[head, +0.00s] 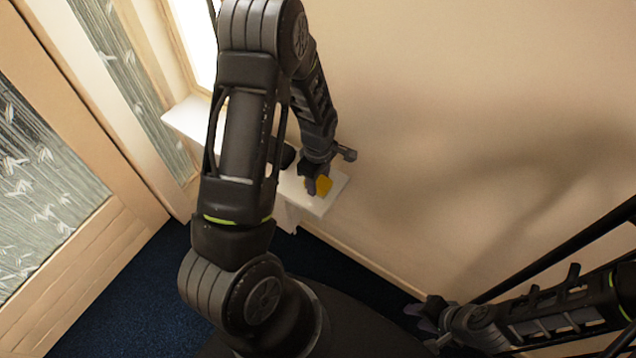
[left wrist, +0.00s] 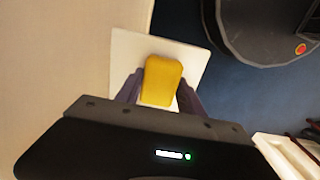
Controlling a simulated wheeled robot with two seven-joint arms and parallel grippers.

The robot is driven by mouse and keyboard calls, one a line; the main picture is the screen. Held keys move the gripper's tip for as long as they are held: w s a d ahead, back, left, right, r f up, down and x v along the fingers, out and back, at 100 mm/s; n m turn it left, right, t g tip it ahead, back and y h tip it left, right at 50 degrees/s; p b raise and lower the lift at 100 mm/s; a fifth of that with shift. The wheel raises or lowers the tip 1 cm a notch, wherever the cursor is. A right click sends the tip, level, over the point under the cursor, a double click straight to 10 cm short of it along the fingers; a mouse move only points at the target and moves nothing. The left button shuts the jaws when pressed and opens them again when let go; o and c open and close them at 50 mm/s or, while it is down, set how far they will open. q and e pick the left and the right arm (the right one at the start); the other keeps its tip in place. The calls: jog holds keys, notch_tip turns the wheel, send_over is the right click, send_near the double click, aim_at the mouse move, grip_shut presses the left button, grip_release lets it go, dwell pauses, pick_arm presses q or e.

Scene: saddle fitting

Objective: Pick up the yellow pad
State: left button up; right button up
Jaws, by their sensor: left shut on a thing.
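The yellow pad (head: 323,186) is at the right end of a white shelf against the wall. In the left wrist view the pad (left wrist: 162,78) is a rounded yellow block between the two fingers, with white surface around it. My left gripper (head: 317,184) is shut on the pad; its fingers also show in the left wrist view (left wrist: 160,92). I cannot tell whether the pad touches the shelf. My right gripper (head: 428,312) is low at the right, away from the pad; its finger gap is unclear.
The white shelf (head: 336,192) is narrow and runs along the beige wall (head: 450,100), partly hidden by my left arm. A wooden-framed glass panel (head: 40,170) stands at the left. Dark blue carpet (head: 130,290) lies below.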

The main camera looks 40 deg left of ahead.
aim_at(318, 180)
pick_arm(q)
jog(key=shift+c, duration=0.9)
notch_tip(318, 180, up, 10)
